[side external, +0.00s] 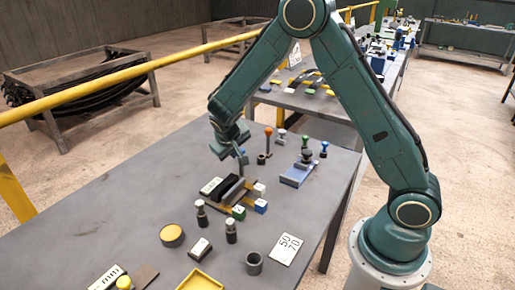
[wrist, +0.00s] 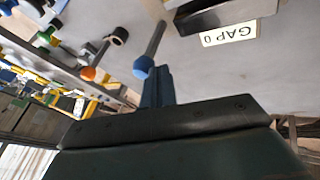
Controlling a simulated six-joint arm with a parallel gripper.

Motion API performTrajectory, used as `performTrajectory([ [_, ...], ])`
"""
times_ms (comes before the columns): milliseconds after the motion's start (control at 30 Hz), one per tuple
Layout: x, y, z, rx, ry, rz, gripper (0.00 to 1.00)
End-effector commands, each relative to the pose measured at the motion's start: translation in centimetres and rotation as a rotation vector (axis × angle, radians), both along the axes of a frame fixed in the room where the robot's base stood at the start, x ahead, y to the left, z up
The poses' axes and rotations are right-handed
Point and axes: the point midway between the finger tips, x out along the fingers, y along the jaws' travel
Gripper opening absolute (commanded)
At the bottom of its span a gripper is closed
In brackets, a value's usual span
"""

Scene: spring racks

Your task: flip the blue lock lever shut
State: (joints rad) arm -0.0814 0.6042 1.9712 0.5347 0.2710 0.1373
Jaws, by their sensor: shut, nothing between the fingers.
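The blue lock lever shows in the wrist view as a grey rod with a blue ball knob (wrist: 143,67), right beside my fingertips. I cannot tell whether they touch. My gripper (wrist: 158,70) is shut and empty, its fingers close together. In the side view my gripper (side external: 240,157) points down over the far end of the spring rack fixture (side external: 232,193). There the lever is small and hard to separate from my fingers. The lever's foot and pivot are unclear.
An orange-knobbed rod (side external: 268,132) and a short dark cylinder (side external: 262,158) stand just beyond the fixture. A blue block (side external: 297,175) with knobbed parts is to the right. Dark posts (side external: 231,231), a yellow disc (side external: 171,235) and a yellow tray (side external: 200,280) lie nearer. A "GAP 0" label (wrist: 230,33) shows.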

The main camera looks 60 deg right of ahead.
Motion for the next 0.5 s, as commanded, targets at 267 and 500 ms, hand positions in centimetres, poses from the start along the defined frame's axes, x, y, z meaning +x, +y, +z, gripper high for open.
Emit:
performTrajectory([
  [267,0.0,-1.2,0.4,0.077,-0.002,-0.004,0.00],
  [500,0.0,-3.0,0.6,0.208,-0.004,-0.007,0.00],
])
